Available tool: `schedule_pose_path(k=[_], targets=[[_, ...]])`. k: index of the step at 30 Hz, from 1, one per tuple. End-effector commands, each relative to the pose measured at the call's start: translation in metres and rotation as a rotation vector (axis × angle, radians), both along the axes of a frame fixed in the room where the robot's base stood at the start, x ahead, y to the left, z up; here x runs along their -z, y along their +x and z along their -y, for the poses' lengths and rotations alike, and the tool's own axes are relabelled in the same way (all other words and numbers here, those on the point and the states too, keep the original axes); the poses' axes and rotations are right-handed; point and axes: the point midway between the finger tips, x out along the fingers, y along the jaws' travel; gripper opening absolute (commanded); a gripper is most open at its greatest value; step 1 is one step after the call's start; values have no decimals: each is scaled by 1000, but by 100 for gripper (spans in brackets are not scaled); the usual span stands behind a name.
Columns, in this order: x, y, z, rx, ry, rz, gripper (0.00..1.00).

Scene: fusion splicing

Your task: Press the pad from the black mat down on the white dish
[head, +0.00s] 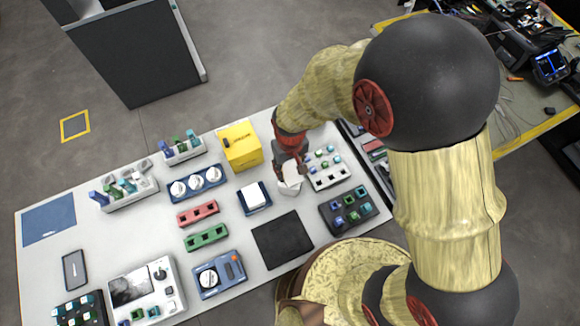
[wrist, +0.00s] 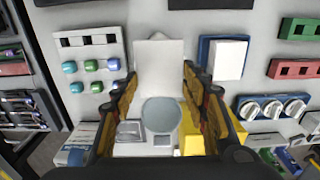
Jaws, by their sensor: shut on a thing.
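My gripper (head: 291,164) is low over the table's far right part, left of the white socket tray. In the wrist view its fingers (wrist: 159,76) stand either side of a flat white square, which I take for the pad (wrist: 159,62), and are shut on it. The pad also shows as a white patch under the gripper in the head view (head: 290,179). A round pale grey-blue surface (wrist: 161,114), perhaps part of the white dish, lies between the finger bases. The pad hides what is beneath, so contact cannot be told. The black mat (head: 283,240) is bare.
A blue tray with a white block (head: 255,196) stands close left of the gripper. The yellow box (head: 240,145) is behind it. The white socket tray (head: 327,170) with coloured caps is close right. A dark socket tray (head: 348,208) lies nearer.

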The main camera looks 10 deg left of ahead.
Motion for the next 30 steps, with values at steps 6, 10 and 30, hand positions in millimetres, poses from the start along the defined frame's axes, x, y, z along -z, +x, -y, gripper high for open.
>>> schedule_pose_path(k=[6,10,30], targets=[[1,0,0,0,0,0,32],[3,0,0,0,0,0,32],[12,0,0,0,0,0,32]])
